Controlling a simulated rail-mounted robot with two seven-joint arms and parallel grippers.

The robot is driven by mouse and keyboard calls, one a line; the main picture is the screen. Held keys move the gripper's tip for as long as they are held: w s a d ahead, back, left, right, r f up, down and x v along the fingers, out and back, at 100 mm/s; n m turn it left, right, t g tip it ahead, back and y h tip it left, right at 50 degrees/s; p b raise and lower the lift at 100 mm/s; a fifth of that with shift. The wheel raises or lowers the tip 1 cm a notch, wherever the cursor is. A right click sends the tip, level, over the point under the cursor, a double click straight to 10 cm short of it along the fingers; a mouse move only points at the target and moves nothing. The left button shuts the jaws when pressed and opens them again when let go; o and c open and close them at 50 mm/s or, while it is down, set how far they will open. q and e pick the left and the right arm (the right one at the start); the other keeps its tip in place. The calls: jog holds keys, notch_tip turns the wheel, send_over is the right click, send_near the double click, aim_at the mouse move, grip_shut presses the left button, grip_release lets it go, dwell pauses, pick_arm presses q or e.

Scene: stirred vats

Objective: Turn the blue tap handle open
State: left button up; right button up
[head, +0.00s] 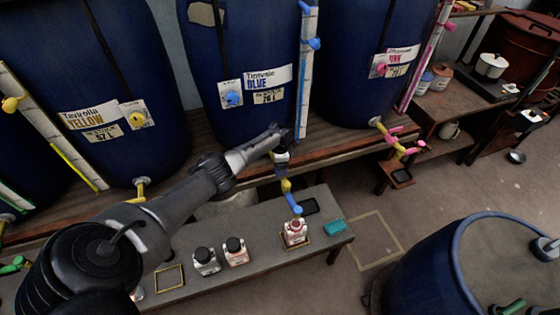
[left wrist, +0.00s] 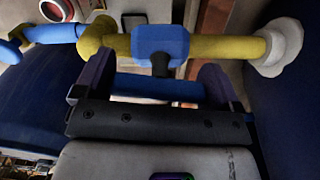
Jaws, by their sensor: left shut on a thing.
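The blue tap comes off the vat labelled BLUE (head: 262,77). In the head view its yellow pipe (head: 286,185) and blue spout (head: 294,204) show below my left gripper (head: 281,157), which hides the handle. In the left wrist view the yellow pipe (left wrist: 225,47) runs across the top, with a blue valve body (left wrist: 160,43) on it. A short dark stem joins this body to the blue tap handle (left wrist: 160,87), a bar lying between the fingers of my left gripper (left wrist: 157,92). The gripper is shut on that bar. My right gripper is not in view.
A bottle (head: 295,232) stands on the low grey bench (head: 215,283) below the spout. The yellow vat (head: 70,80) and pink vat (head: 365,60) flank the blue one.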

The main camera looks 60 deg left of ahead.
pick_arm(q)
jog(key=shift+n+p, duration=0.3)
jog(key=shift+n, duration=0.7)
jog(key=o, duration=0.6)
jog(key=shift+o, duration=0.2)
notch_tip(320, 180, up, 14)
jog(key=p, duration=0.4)
jog(key=shift+p, duration=0.4)
jog(key=shift+f, duration=0.1)
